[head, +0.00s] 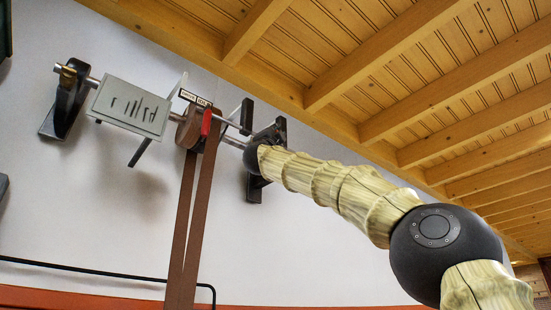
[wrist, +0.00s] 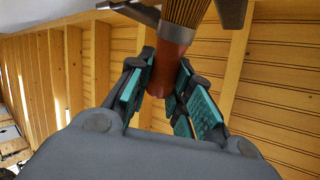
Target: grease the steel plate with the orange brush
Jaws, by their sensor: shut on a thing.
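A flat grey plate with several dark marks (head: 130,106) is mounted on a rod against the wall in the head view, at a tilt; I take it for the steel plate. My gripper (wrist: 164,75) is shut on the orange brush (wrist: 170,62) in the wrist view, with teal pads on either side of its handle. The brush's tan bristles (wrist: 186,12) point up, away from my palm, and run out of the picture. In the head view my arm reaches to the right of the plate, and my gripper's fingers cannot be made out.
A brown wheel (head: 189,128) with a long brown belt (head: 188,215) hangs on the rod right of the plate. A small red piece (head: 206,122) is beside it. Black brackets (head: 66,98) hold the rod. Grey metal edges (wrist: 233,12) show near the bristles.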

